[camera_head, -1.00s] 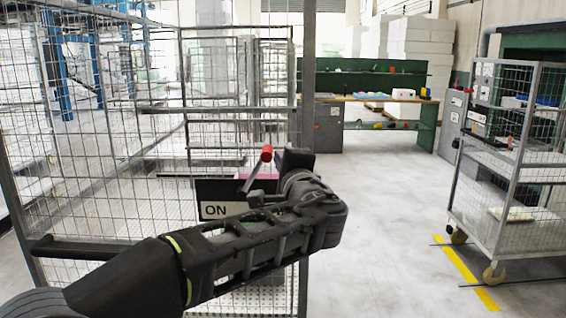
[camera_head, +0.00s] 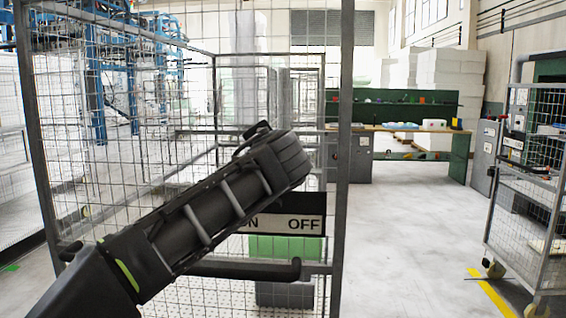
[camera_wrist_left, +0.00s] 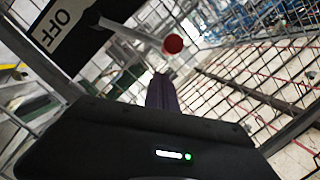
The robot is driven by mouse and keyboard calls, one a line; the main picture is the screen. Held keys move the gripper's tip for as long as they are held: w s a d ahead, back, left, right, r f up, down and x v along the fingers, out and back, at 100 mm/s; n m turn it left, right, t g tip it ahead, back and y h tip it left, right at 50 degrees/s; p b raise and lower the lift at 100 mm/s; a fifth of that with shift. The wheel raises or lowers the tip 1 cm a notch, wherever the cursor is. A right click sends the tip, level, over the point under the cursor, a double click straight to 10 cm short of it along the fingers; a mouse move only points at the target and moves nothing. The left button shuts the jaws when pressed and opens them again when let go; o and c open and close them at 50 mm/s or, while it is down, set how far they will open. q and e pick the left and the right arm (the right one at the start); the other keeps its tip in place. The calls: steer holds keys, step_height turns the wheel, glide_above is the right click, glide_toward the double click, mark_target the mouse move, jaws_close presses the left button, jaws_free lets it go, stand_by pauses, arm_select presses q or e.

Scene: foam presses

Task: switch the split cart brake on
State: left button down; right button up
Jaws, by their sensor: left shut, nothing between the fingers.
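The brake sign (camera_head: 310,208) is a black and white plate on the wire cart's near face. OFF shows in the head view; ON is mostly covered by my left arm. In the wrist view, the OFF plate (camera_wrist_left: 66,28) is at upper left. The lever (camera_wrist_left: 130,35) is a pale rod ending in a red knob (camera_wrist_left: 173,44); my arm hides it in the head view. My left gripper (camera_wrist_left: 161,82) is shut and empty, its dark fingertips just below the knob in the picture. I cannot tell whether they touch the lever. My right gripper is not in view.
The wire cart's upright post (camera_head: 343,130) and black handle bar (camera_head: 235,268) are close to my left arm. Another mesh cart (camera_head: 530,190) stands at right beside a yellow floor line. A bench (camera_head: 400,129) is at the back. The floor between is clear.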

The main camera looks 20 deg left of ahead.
arm_select(q)
steer(key=a+n, duration=0.1)
steer(key=a+n+b, duration=0.1)
steer(key=s+a+f+h, duration=0.1)
steer(key=a, duration=0.1)
steer(key=shift+n+b, duration=0.35)
steer(key=shift+n, duration=0.05)
step_height(320, 180, up, 10)
steer(key=p, duration=0.4)
steer(key=shift+d+r+p, duration=0.2)
steer(key=shift+p, duration=0.2)
stand_by(0.4)
